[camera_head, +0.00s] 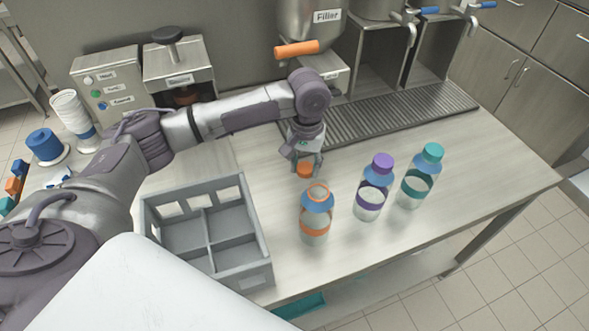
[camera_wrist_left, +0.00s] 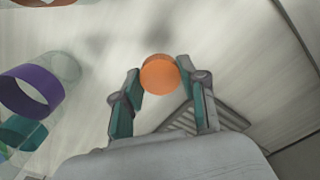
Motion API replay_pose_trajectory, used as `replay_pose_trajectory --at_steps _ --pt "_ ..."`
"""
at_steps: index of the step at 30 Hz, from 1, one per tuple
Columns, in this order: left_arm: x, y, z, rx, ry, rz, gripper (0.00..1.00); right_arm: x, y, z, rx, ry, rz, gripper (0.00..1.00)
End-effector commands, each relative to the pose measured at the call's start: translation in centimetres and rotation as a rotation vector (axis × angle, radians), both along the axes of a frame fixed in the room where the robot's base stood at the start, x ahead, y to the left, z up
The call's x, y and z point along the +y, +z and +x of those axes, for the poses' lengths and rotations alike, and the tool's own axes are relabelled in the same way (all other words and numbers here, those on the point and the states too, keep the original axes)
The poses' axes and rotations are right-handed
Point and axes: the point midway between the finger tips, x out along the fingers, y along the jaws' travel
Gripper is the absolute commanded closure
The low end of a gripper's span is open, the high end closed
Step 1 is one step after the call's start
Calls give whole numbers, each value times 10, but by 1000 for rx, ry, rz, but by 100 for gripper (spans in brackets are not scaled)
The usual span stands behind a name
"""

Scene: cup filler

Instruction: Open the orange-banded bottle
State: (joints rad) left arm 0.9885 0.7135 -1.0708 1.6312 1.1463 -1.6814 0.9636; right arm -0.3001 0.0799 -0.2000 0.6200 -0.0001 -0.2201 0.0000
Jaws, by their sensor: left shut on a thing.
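The orange-banded bottle (camera_head: 314,231) stands upright on the counter in the head view. Its top shows an orange ring around the mouth and no cap sits on it. My left gripper (camera_head: 306,164) is shut on an orange cap (camera_head: 305,171), held above the counter just behind the bottle, apart from it. In the left wrist view the orange cap (camera_wrist_left: 160,75) sits between the fingertips of the left gripper (camera_wrist_left: 161,84). My right gripper is not in view.
A purple-capped bottle (camera_head: 372,190) and a teal-capped bottle (camera_head: 418,178) stand to the right. A grey divided crate (camera_head: 262,275) is at the left. The filler (camera_head: 310,30) and a drip grate (camera_head: 400,120) are behind. The counter's right end is clear.

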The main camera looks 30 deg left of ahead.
Motion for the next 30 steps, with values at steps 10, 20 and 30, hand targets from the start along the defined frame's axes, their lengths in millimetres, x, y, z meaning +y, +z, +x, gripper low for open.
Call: replay_pose_trajectory --at_steps 10,20,30 --pt "34 -26 11 1 -1 0 100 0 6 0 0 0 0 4" --pt "33 -62 11 -1 -3 0 100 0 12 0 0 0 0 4" --pt "33 -65 11 0 -2 -1 56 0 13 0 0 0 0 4"
